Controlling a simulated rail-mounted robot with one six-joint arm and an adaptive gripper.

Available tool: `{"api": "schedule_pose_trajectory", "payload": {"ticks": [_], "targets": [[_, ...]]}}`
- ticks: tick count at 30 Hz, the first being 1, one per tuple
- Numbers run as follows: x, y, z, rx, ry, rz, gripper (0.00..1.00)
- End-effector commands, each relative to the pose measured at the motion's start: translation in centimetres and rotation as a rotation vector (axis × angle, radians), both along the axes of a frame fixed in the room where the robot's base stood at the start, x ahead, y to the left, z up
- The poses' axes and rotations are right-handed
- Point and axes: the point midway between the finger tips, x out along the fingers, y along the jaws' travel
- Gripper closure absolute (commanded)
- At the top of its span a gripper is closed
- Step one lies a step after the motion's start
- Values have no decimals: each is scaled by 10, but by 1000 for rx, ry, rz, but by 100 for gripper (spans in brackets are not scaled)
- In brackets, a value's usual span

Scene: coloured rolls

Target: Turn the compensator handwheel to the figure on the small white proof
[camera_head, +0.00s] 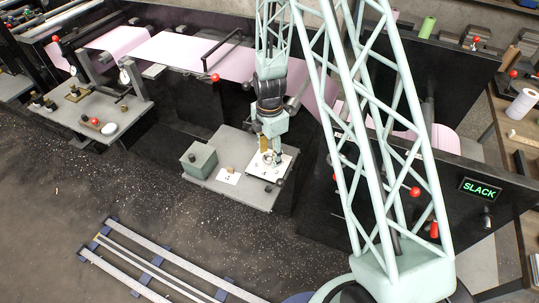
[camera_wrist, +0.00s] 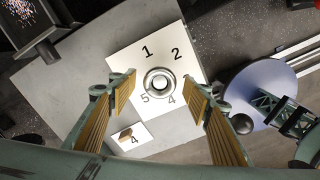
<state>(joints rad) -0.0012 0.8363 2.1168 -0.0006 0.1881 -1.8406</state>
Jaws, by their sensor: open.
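A white dial plate (camera_wrist: 125,58) lies on the grey bench and shows the figures 1, 2, 4 and 5 around a round metallic hub (camera_wrist: 160,82), apparently the compensator handwheel. The right finger covers part of the plate. In the head view the plate (camera_head: 286,163) is partly hidden under my gripper (camera_head: 268,153). In the wrist view my gripper (camera_wrist: 159,80) is open, with its yellowish ribbed fingers on either side of the hub; contact cannot be told. The small white proof (camera_wrist: 145,131) shows a 4, with a brown piece on it. The proof (camera_head: 227,177) also shows in the head view.
A grey-green box (camera_head: 199,160) stands on the bench's left part. A dark ball (camera_wrist: 242,123) shows near the right finger. Dark press panels with pink web stand behind. A sign (camera_head: 480,189) at right reads SLACK. Floor rails (camera_head: 150,262) lie in front.

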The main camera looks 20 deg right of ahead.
Motion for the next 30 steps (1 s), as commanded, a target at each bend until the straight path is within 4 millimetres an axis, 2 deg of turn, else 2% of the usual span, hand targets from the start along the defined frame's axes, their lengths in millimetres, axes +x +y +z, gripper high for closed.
{"api": "schedule_pose_trajectory", "payload": {"ticks": [3,11,23,30], "targets": [[0,0,0,0,0,0,56],[0,0,0,0,0,0,79],[0,0,0,0,1,-36,80],[-1,0,-1,0,1,-135,80]]}}
